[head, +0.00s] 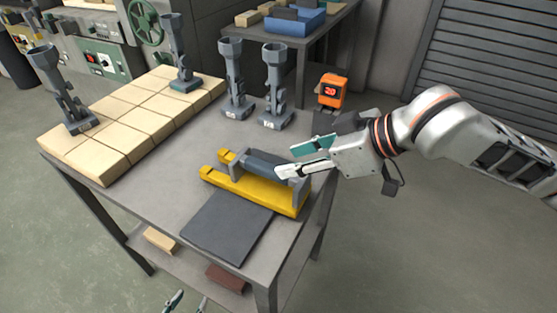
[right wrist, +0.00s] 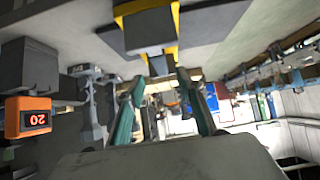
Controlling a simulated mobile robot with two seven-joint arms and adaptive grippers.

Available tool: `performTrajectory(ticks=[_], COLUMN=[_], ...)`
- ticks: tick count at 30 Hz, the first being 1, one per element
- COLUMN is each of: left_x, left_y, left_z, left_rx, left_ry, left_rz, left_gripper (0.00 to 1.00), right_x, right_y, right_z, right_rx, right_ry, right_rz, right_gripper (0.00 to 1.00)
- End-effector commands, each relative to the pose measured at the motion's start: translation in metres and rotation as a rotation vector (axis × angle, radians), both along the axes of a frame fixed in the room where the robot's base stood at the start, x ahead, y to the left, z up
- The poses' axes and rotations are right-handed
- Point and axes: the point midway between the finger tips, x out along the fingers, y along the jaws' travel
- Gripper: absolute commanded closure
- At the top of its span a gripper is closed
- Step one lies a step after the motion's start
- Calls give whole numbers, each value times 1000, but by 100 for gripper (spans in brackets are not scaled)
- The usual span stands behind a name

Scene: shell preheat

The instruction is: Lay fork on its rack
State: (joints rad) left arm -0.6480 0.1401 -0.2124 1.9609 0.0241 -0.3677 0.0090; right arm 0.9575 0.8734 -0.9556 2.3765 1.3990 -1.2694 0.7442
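A yellow rack (head: 262,193) lies near the right edge of the table (head: 190,178). A dark cylindrical piece with grey end brackets (head: 262,164), which looks like the fork, rests along it. Its right end is partly hidden by my right gripper (head: 285,162). In the right wrist view, the right gripper's teal fingers (right wrist: 160,80) are spread apart, with a dark block and yellow parts (right wrist: 150,30) ahead of the tips. I see nothing clearly clamped between them. My left gripper (head: 187,302) shows only its separated fingertips at the bottom edge, empty and away from the rack.
Two grey cup-topped stands (head: 236,85) are behind the rack; two more (head: 62,95) stand on pale bricks (head: 122,130). A dark flat plate (head: 228,228) lies in front of the rack.

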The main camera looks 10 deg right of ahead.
Motion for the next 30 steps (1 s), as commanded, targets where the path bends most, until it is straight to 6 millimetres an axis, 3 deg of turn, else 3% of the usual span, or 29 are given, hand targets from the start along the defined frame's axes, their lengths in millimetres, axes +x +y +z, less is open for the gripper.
performTrajectory(ticks=[3,9,30], left_x=[1,2,2], left_y=[0,0,0], left_z=[6,9,9], left_rx=[0,0,0], left_ry=[-3,-4,-5], left_rz=[0,0,1], left_gripper=[60,60,60], right_x=[-9,-17,-19], right_y=[-15,-26,-28], right_z=[15,25,27], right_rx=[-1,-1,0], right_ry=[-2,-1,0], right_rz=[-2,-2,0], right_gripper=[63,63,63])
